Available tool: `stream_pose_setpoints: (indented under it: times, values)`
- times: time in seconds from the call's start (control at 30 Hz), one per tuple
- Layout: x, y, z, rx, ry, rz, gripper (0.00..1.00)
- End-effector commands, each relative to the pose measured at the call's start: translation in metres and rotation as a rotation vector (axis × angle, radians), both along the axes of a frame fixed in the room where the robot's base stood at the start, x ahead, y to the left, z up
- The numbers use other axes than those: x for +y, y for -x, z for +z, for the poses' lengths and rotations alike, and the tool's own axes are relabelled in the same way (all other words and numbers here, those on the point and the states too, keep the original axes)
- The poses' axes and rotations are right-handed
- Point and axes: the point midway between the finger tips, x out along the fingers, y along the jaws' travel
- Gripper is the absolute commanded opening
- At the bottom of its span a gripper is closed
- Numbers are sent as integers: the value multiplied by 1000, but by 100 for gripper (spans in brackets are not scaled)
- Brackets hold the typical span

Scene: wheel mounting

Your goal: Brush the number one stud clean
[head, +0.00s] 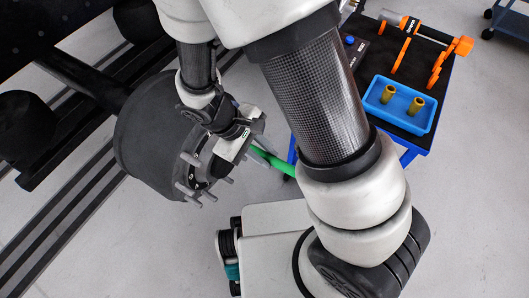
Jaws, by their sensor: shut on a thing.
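A dark wheel hub (143,140) sits on an axle at the left, with several grey studs (196,199) standing out from its face. I cannot tell which one is number one. My gripper (249,143) is in front of the hub's right side, close to the studs. It is shut on a green-handled tool (274,161), likely the brush, whose handle points right and passes behind my arm. The brush's bristles are hidden by the gripper, so I cannot tell whether they touch a stud.
A tool cart with a black top (357,97) stands at the upper right. A blue tray (378,113) on it holds two brass-coloured nuts or sockets (388,94). Orange-ended tools (407,42) lie behind. Dark rails run along the left. Grey floor is clear at the lower right.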

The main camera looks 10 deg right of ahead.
Motion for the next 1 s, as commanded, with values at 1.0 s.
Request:
stream_pose_setpoints:
  times: [1.0]
  values:
    - [-39, 30, 0, 0, 0, 0, 0]
